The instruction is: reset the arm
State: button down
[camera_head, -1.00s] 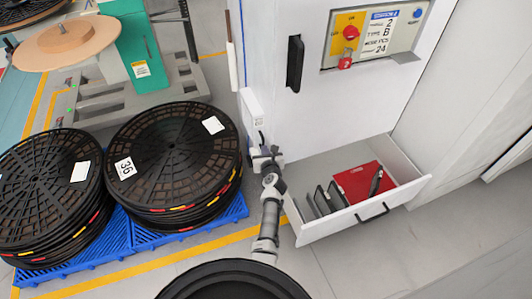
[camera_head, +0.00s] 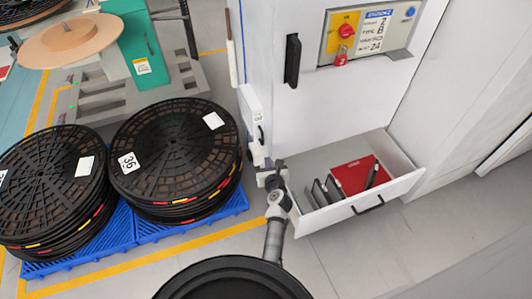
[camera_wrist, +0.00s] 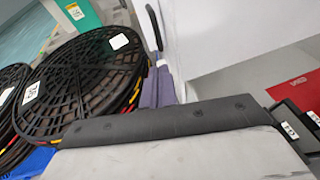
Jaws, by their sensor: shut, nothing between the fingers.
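My arm (camera_head: 274,240) rises from the bottom of the head view and bends at a joint beside the open drawer's left corner. My gripper (camera_head: 257,152) is at its far end, small in the picture, close to the cabinet's lower left edge. It is shut and holds nothing. In the wrist view a broad grey part of my own wrist fills the lower middle and hides what is below it.
A white cabinet (camera_head: 350,105) has its drawer (camera_head: 335,213) pulled out, with a red item (camera_head: 352,177) and dark upright pieces inside. Black reels (camera_head: 175,150) on blue pallets (camera_head: 190,226) stand to the left. Grey floor is clear at front right.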

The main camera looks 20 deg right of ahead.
jog(key=shift+v, duration=1.75)
